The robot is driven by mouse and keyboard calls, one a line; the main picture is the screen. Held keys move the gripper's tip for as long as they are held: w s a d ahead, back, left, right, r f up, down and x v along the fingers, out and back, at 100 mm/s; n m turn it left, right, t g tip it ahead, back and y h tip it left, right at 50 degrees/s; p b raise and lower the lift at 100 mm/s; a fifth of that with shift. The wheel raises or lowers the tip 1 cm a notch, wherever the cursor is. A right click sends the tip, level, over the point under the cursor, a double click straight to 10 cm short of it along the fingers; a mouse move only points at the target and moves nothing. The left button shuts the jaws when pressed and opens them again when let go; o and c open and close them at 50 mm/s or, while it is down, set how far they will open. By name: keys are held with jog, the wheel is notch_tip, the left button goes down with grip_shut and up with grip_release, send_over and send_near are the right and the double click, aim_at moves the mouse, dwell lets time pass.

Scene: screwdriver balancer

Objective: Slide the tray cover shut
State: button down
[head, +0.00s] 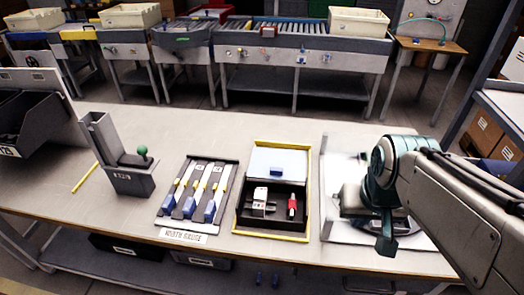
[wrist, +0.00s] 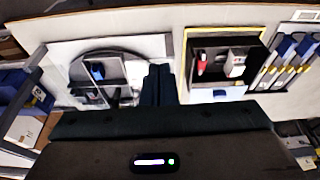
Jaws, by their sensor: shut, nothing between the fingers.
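The tray (head: 239,221) has a yellow rim and a dark inside, and sits in the middle of the bench; it also shows in the wrist view (wrist: 258,47). Its pale cover (head: 290,160) lies over the back part, with a small blue handle (head: 276,171). The front part is open and shows a white block (head: 260,196) and a red item (head: 292,205). In the wrist view the cover (wrist: 238,96) is partly hidden behind my gripper's body. My gripper (head: 386,247) is shut and empty, to the right of the tray, apart from the cover.
A white board with a round fixture (head: 336,205) lies right of the tray, partly hidden by my arm. Left of the tray is a rack of slim gauges (head: 200,187), then a grey stand with a green knob (head: 141,151). The bench behind the tray is clear.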

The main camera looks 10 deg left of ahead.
jog(key=w+a+b, duration=0.1)
jog(key=w+a, duration=0.2)
jog(key=w, duration=0.8)
jog(key=b, duration=0.3)
send_near(278, 160)
jog(key=shift+t, duration=0.4)
jog(key=p+x, duration=0.1)
jog(key=x, duration=0.5)
jog(key=shift+s+p, duration=0.2)
jog(key=shift+p, duration=0.15)
jog(key=shift+s+f, duration=0.15)
jog(key=shift+s, duration=0.05)
jog(key=shift+s+p, duration=0.4)
jog(key=shift+s, duration=1.35)
